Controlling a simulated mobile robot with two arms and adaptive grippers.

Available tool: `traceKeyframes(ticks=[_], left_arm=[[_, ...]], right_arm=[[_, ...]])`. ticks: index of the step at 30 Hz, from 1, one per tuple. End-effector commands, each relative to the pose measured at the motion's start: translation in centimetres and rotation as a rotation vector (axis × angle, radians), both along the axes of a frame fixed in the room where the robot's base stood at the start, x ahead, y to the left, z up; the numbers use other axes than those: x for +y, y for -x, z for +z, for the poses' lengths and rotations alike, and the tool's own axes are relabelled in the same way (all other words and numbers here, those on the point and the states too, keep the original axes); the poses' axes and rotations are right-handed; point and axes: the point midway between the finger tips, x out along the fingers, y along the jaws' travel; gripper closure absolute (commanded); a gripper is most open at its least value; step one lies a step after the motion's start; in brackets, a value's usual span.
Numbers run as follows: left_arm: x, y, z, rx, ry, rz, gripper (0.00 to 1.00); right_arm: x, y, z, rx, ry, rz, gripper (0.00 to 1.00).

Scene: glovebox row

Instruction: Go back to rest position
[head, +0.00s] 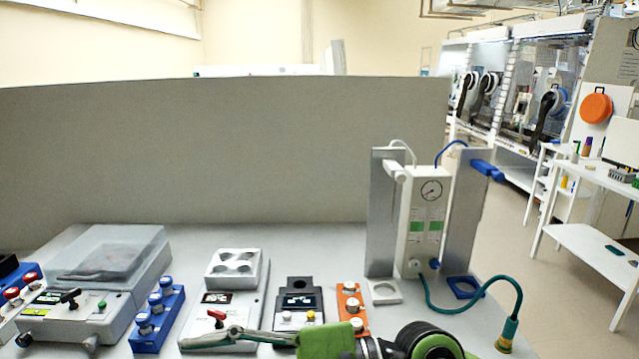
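A green and black part of my arm shows at the bottom edge, right of centre. A thin grey-green linkage, which looks like part of my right gripper (215,338), reaches left from it in front of the grey device with the red knob (218,320). Its fingertips are not clear enough to tell open from shut, and I see nothing held in it. My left gripper is not in view.
The bench (300,237) carries a lidded grey machine (112,265), a blue block with several knobs (158,318), a black device (298,303), an orange block (351,303) and a gauge column (424,225). A green hose (450,308) curves at right. A grey partition (230,150) stands behind.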

Motion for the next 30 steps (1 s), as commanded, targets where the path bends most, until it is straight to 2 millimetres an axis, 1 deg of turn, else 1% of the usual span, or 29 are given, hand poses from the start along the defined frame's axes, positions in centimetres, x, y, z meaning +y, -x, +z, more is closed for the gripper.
traceKeyframes(ticks=[1,2,3,5,6,8,9,10,11,12,14,15,16,17,18,19,20,21,22,23,24,26,27,29,30], left_arm=[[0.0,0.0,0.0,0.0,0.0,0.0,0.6],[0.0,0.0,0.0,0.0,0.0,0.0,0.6],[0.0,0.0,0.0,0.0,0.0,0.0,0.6],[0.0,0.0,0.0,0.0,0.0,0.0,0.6],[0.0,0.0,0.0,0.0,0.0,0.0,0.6],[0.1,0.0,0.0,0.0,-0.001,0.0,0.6],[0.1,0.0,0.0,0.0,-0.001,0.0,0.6],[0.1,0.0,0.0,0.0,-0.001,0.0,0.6],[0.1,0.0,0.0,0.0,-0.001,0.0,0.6],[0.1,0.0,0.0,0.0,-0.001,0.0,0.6],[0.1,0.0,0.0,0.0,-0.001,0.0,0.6],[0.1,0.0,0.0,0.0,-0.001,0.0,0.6],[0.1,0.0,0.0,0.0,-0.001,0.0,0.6],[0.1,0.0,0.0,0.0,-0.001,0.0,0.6],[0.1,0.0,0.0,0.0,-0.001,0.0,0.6],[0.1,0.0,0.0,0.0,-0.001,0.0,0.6],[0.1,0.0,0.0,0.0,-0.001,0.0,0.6],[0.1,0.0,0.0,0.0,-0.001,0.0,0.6],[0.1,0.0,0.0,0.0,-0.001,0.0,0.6],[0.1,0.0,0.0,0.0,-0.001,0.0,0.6],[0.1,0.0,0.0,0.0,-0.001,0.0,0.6],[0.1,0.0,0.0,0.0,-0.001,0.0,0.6],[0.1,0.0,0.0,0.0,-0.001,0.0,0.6],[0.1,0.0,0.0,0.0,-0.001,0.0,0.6],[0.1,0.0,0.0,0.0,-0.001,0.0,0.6]], right_arm=[[0.1,0.0,2.8,0.167,-0.148,-0.029,0.45],[-0.3,-0.3,4.6,0.27,-0.237,-0.049,0.45],[-1.1,-1.2,6.7,0.413,-0.355,-0.074,0.45],[-3.0,-3.2,9.3,0.629,-0.531,-0.115,0.45],[-4.7,-4.9,10.3,0.776,-0.645,-0.143,0.45],[-7.6,-7.7,11.0,0.997,-0.814,-0.182,0.45],[-9.8,-9.6,10.6,1.146,-0.928,-0.211,0.45],[-11.6,-11.1,10.1,1.254,-1.014,-0.233,0.45],[-13.3,-12.4,9.1,1.358,-1.097,-0.255,0.45],[-15.5,-13.9,7.6,1.491,-1.202,-0.282,0.45],[-18.6,-15.7,4.6,1.671,-1.355,-0.325,0.45],[-20.5,-16.6,2.3,1.785,-1.453,-0.354,0.45],[-21.8,-17.0,0.4,1.864,-1.526,-0.376,0.45],[-23.0,-17.3,-1.5,1.941,-1.598,-0.398,0.45],[-24.6,-17.4,-4.2,2.036,-1.695,-0.429,0.45],[-25.7,-17.3,-6.2,2.105,-1.766,-0.453,0.45],[-26.6,-17.0,-8.3,2.17,-1.838,-0.478,0.45],[-27.8,-16.4,-11.1,2.253,-1.935,-0.513,0.45],[-28.6,-15.8,-13.2,2.31,-2.008,-0.543,0.45],[-29.4,-15.1,-15.2,-2.275,2.005,0.551,0.45],[-30.2,-13.8,-17.9,-2.164,1.943,0.546,0.45],[-31.3,-11.5,-21.8,-2.002,1.858,0.544,0.45],[-31.8,-9.8,-24.1,-1.898,1.804,0.542,0.45],[-32.4,-7.2,-27.1,-1.755,1.733,0.541,0.45],[-32.7,-5.4,-28.8,-1.67,1.691,0.542,0.45]])
